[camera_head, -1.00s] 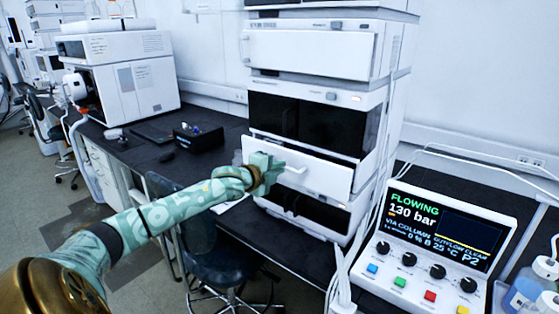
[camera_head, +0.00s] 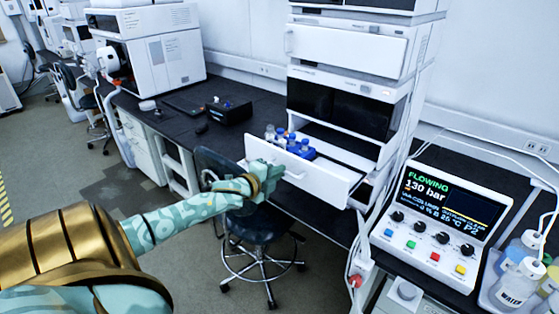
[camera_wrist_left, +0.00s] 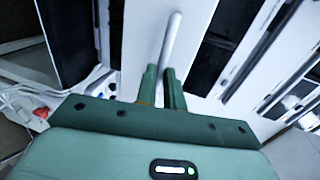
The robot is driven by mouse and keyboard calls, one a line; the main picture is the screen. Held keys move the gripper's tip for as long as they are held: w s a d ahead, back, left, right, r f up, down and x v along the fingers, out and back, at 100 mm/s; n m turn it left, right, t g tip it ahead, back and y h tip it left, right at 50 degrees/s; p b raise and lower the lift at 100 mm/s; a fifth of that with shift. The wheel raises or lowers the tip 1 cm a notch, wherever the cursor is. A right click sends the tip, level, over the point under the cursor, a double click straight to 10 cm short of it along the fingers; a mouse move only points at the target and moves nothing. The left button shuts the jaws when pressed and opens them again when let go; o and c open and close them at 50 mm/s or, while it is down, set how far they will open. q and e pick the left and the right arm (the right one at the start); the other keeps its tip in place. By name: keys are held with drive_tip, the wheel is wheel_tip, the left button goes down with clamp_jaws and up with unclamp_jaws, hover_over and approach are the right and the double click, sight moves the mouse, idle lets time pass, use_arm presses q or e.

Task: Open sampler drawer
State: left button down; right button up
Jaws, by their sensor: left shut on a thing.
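The sampler drawer (camera_head: 318,182) is a white-fronted drawer in the chromatography stack (camera_head: 345,105). It stands pulled out, and a blue rack (camera_head: 300,151) with several bottles shows inside it. My left gripper (camera_head: 270,176) is at the drawer front, toward its left part. In the left wrist view the left gripper (camera_wrist_left: 161,88) is shut on the drawer's handle (camera_wrist_left: 171,42), a pale bar that runs between the fingers. My right gripper is not in view.
A stool (camera_head: 260,222) stands below and in front of the drawer. A control panel (camera_head: 445,215) with a lit screen is at the right, with bottles (camera_head: 520,282) beside it. A black box (camera_head: 229,110) sits on the dark bench to the left.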

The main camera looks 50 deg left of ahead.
use_arm(q)
drive_tip(key=shift+s, duration=0.1)
drive_tip(key=c, duration=1.5)
unclamp_jaws()
drive_tip(key=p+v, duration=0.3)
drive_tip(key=v, duration=1.3)
drive_tip(key=shift+d, duration=0.1)
